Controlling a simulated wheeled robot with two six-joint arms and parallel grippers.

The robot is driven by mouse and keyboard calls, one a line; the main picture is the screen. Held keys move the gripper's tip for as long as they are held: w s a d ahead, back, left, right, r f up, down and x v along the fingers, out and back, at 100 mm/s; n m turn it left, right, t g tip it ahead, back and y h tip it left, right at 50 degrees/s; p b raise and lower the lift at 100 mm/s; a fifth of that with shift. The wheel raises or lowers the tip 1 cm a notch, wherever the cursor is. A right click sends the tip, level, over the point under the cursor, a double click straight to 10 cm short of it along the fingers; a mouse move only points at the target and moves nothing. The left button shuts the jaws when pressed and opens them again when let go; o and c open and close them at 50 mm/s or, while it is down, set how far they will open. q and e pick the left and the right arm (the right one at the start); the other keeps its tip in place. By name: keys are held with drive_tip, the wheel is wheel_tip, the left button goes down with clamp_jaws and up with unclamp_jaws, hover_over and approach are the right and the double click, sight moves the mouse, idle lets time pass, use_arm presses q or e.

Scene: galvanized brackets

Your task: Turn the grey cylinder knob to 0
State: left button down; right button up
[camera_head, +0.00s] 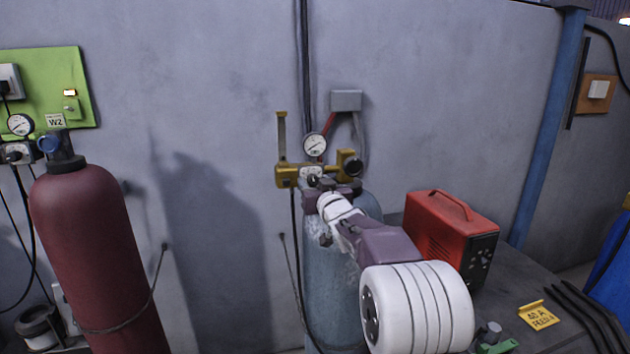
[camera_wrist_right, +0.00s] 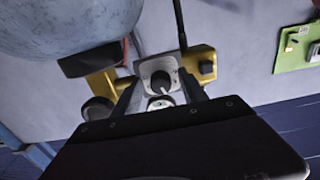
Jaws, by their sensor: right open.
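The grey-blue cylinder (camera_head: 326,285) stands at the wall behind my right arm, with a brass regulator (camera_head: 286,176) and a round gauge (camera_head: 314,145) above it. Its knob sits on a pale dial plate, partly hidden by my gripper in the head view. In the right wrist view the dark knob (camera_wrist_right: 161,80) shows on its pale plate, but I cannot read the scale. My right gripper (camera_head: 318,190) is open in front of the regulator. In the right wrist view its fingers (camera_wrist_right: 158,92) stand either side of the knob; contact cannot be told. My left gripper is out of view.
A dark red cylinder (camera_head: 90,260) stands at left, beside a green wall panel (camera_head: 50,75). A red box with a handle (camera_head: 445,235) sits on the table (camera_head: 515,285) at right. A yellow tag (camera_head: 538,316) and black cables (camera_head: 585,315) lie nearer.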

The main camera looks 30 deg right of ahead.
drive_tip(key=shift+s+a, duration=0.1)
drive_tip(key=shift+s, duration=0.05)
drive_tip(key=shift+c, duration=0.3)
clamp_jaws()
drive_tip(key=n+b, duration=0.2)
drive_tip(key=n, duration=0.1)
drive_tip(key=shift+f, duration=0.1)
drive_tip(key=n+b, duration=0.2)
drive_tip(key=n, duration=0.2)
drive_tip(key=shift+n, duration=0.3)
drive_tip(key=n+b, duration=0.1)
drive_tip(key=n, duration=0.3)
drive_tip(key=shift+r+n+b, duration=0.2)
drive_tip(key=shift+n+b, duration=0.45)
drive_tip(key=shift+n, duration=1.45)
